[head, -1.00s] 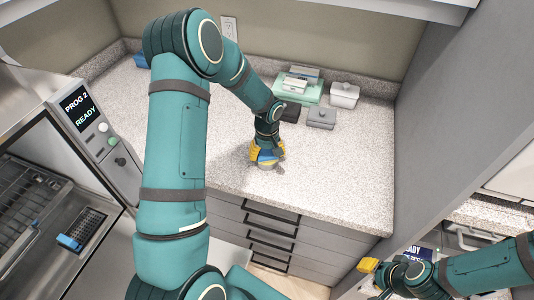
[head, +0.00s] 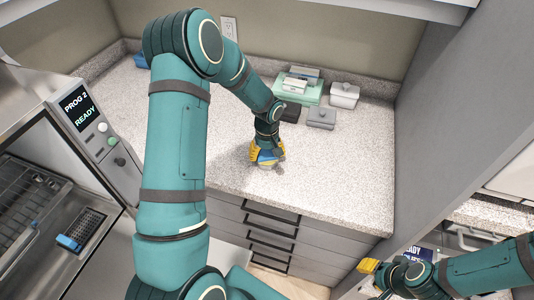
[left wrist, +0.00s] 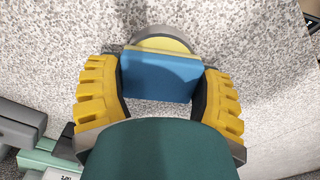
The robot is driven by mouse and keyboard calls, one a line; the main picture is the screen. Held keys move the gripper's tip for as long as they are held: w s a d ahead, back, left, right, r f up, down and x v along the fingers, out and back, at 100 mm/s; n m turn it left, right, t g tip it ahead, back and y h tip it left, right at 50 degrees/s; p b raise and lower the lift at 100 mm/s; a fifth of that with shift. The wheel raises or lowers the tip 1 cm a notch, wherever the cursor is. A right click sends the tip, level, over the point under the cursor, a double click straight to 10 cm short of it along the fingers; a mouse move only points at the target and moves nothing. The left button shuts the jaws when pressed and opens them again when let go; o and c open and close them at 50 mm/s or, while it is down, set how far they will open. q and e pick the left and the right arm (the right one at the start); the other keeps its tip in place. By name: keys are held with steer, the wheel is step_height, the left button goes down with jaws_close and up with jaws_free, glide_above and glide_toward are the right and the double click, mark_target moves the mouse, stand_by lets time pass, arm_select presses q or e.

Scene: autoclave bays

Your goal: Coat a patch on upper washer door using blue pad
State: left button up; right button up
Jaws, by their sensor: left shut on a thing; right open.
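My left gripper (head: 267,156) is low over the speckled counter, its yellow fingers shut on a blue pad (left wrist: 160,76). In the left wrist view the pad sits between both fingers. Just beyond its edge is a round grey-rimmed dish (left wrist: 163,32) with a pale yellow surface. The pad overlaps the dish in that view; I cannot tell whether they touch. My right gripper (head: 369,266) is open and empty at the lower right. I cannot make out which surface is the upper washer door.
A machine with a "PROG 2 READY" panel (head: 80,108) stands at left, its chamber with racks visible. At the counter's back are a green tray (head: 312,92), a white lidded box (head: 344,94) and a grey lidded box (head: 321,117). The counter's right front is clear.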

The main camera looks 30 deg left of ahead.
mark_target(267, 154)
arm_select(q)
steer(key=shift+r+p, duration=1.85)
steer(key=shift+r, duration=1.7)
arm_select(e)
step_height(267, 154, up, 4)
steer(key=shift+f, duration=0.15)
arm_select(q)
steer(key=shift+f, duration=0.15)
arm_select(e)
steer(key=shift+d, duration=0.1)
